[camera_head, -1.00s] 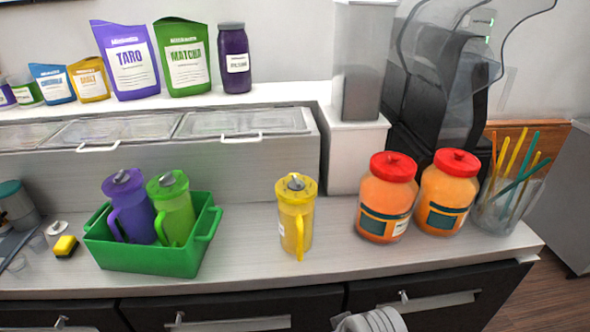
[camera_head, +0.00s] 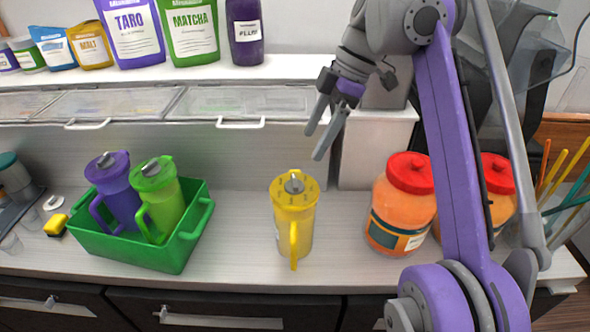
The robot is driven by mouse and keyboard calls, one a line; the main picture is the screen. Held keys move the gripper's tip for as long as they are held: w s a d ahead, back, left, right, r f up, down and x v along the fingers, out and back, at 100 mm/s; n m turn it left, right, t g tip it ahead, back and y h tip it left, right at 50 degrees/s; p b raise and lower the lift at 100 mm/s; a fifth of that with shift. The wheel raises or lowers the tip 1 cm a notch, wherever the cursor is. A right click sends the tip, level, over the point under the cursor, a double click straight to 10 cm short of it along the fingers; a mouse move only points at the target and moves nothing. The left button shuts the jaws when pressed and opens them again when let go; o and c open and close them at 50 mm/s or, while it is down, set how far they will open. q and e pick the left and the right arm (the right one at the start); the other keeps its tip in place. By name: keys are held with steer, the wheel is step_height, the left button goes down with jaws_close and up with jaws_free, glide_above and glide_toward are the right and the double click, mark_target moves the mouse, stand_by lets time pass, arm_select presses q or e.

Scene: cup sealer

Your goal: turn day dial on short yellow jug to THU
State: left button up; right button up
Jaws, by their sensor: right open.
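The short yellow jug (camera_head: 294,218) stands upright on the counter, its handle facing the front. Its lid carries a grey dial (camera_head: 294,184) on top; the day marks are too small to read. My right gripper (camera_head: 321,143) is open and empty, above and a little to the right of the jug, pointing down and to the left, apart from it. My left gripper is not in view.
A green bin (camera_head: 130,248) on the left holds a purple jug (camera_head: 117,190) and a green jug (camera_head: 158,197). Orange jars with red lids (camera_head: 400,205) stand right of the yellow jug, partly behind my right arm. The counter around the yellow jug is clear.

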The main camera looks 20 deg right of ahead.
mark_target(295, 181)
steer(key=b+x, duration=0.3)
steer(key=x, duration=0.6)
steer(key=shift+s, duration=0.15)
steer(key=shift+a+f, duration=0.1)
steer(key=shift+f, duration=0.35)
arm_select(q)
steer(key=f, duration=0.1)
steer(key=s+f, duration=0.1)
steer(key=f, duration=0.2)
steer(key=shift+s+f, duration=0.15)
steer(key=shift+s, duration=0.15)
arm_select(e)
jaws_close()
